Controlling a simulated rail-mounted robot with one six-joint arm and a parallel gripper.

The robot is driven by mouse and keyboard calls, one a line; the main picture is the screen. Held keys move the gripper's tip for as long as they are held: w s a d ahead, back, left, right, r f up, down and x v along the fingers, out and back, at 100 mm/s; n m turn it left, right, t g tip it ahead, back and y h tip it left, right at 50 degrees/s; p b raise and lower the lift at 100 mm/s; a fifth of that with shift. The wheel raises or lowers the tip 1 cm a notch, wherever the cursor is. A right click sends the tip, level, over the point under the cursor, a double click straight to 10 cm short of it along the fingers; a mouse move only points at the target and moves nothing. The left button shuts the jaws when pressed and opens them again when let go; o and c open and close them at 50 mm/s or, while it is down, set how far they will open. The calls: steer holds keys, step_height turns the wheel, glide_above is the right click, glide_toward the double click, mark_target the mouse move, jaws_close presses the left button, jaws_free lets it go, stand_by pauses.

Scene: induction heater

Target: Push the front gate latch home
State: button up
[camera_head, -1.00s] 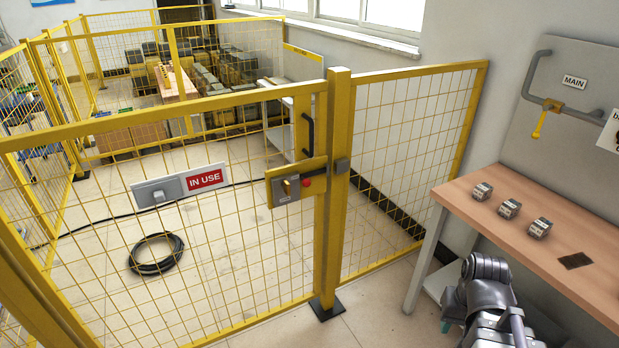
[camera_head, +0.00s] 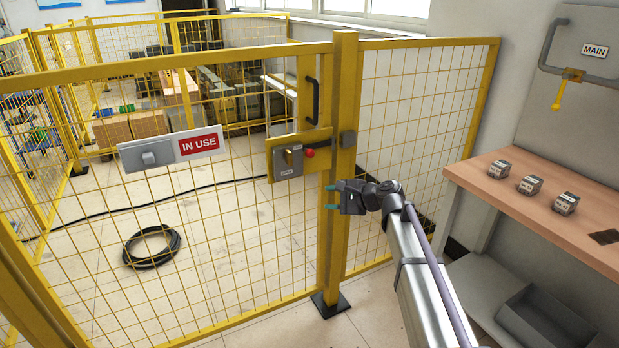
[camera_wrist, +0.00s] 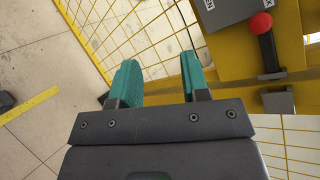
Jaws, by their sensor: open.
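The front gate latch is a grey lock box (camera_head: 287,160) on a yellow plate on the yellow mesh gate. A dark bolt with a red knob (camera_head: 309,153) sticks out at its right, toward a grey keeper (camera_head: 347,139) on the gate post. In the wrist view the red knob (camera_wrist: 261,23) sits on a dark bar at the upper right, with the keeper (camera_wrist: 278,101) below it. My gripper (camera_head: 329,197) is open and empty, just below and right of the lock box, in front of the post. Its teal fingers (camera_wrist: 157,82) point past the knob, apart from it.
An IN USE sign (camera_head: 199,145) with a grey switch is on the gate. A wooden bench (camera_head: 490,187) with several small grey blocks stands at the right, a grey bin (camera_head: 555,318) beneath. A coiled black cable (camera_head: 151,247) lies on the floor behind the mesh.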

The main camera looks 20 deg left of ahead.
mark_target(313, 154)
steer(key=w+a+r+m+t+y+p, duration=0.1)
steer(key=w+a+r+m+t+y, duration=0.15)
steer(key=w+r+m+t, duration=0.7)
steer(key=w+a+f+g, duration=0.1)
steer(key=a, duration=0.2)
steer(key=w+a+f+m+g, duration=0.1)
steer(key=a+g, duration=0.1)
steer(key=a, duration=0.1)
steer(key=w+a+f+m+g, duration=0.1)
steer(key=a+g, duration=0.1)
steer(key=shift+w+a+f+m, duration=0.15)
steer(key=shift+w+a+m, duration=0.1)
steer(key=shift+a, duration=0.15)
steer(key=shift+s, duration=0.1)
jaws_close()
